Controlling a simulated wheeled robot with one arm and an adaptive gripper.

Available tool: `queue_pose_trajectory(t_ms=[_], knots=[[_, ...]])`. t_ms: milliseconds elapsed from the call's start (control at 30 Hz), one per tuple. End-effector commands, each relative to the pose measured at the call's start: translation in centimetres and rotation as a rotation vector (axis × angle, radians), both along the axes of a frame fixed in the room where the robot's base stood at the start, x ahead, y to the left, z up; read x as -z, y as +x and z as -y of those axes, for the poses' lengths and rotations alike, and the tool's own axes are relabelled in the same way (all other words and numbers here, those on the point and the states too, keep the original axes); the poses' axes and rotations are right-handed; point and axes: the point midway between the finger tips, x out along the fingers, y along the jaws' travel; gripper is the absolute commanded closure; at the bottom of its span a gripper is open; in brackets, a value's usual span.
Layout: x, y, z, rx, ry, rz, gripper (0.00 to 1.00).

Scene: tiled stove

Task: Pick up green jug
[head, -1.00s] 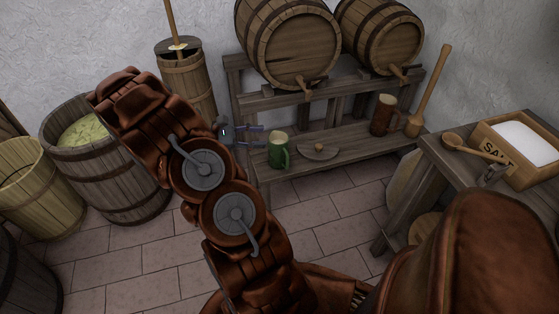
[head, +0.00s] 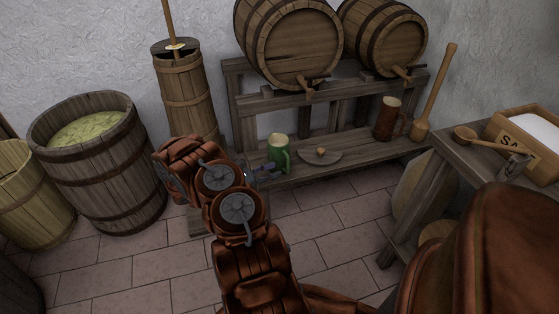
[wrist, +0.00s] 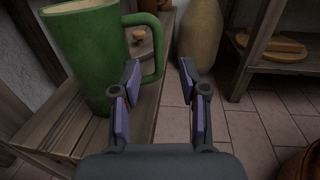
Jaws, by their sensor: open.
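The green jug (head: 277,153) stands upright on the lower shelf of the barrel rack, with its handle to the right. In the wrist view the jug (wrist: 85,62) is large at the left, and its handle (wrist: 157,45) lies just beyond the fingertips. My gripper (head: 268,174) is low at the shelf's front edge, in front of the jug and partly hidden by my arm. In the wrist view my gripper (wrist: 160,74) is open and empty. Its left finger overlaps the jug's right side in the picture; I cannot tell whether they touch.
The lower shelf (head: 351,150) also holds a plate (head: 334,159) with a small round item and a brown mug (head: 387,118). Barrels (head: 288,42) lie above. A table (head: 447,158) stands at right, tubs (head: 97,165) at left. The tiled floor between is clear.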

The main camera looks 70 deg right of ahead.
Motion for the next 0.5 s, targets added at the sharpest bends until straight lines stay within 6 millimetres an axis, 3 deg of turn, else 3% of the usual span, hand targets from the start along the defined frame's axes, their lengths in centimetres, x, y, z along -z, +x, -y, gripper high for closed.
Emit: queue_pose_trajectory(t_ms=[500], knots=[[0.6, -3.2, 4.0, 0.005, -0.002, 0.001, 0.56]])
